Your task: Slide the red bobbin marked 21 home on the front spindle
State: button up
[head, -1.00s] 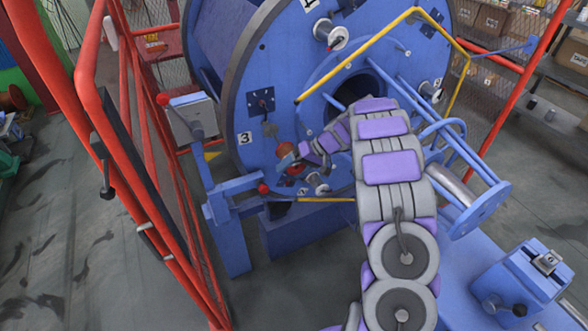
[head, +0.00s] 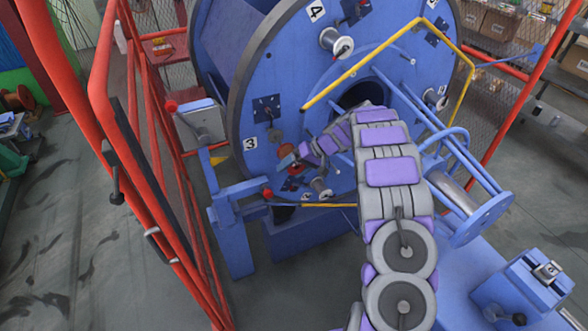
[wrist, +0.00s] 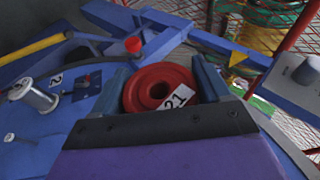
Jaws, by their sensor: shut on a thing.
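The red bobbin marked 21 (wrist: 138,92) sits between the two blue fingers of my gripper (wrist: 164,84) in the wrist view. Its round face, centre hole and white label show, and it is tilted in the picture. In the head view my gripper (head: 297,154) is at the lower left of the blue drum face (head: 290,95), where the bobbin (head: 286,161) is a small, partly covered red patch. I cannot make out the spindle behind it, nor how far the bobbin is on it.
A silver spool (wrist: 36,96) by the number 2 is left of the bobbin in the wrist view. A red-knobbed lever (wrist: 133,46) and blue bracket stand beyond it. In the head view a yellow rail (head: 375,55) crosses the drum, and a red guard frame (head: 130,110) stands left.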

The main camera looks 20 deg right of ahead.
aim_at(293, 146)
jog(key=shift+w+a+r+p, duration=0.1)
jog(key=shift+w+p, duration=1.25)
jog(key=shift+w, duration=0.7)
jog(key=shift+w+a+p, duration=0.1)
jog(key=shift+w+p, duration=1.2)
jog(key=shift+w, duration=0.75)
jog(key=shift+d, duration=0.1)
jog(key=o, duration=1.8)
jog(key=shift+c, duration=0.2)
jog(key=shift+s, duration=0.1)
jog(key=shift+v, duration=4.4)
jog(key=shift+d, duration=0.1)
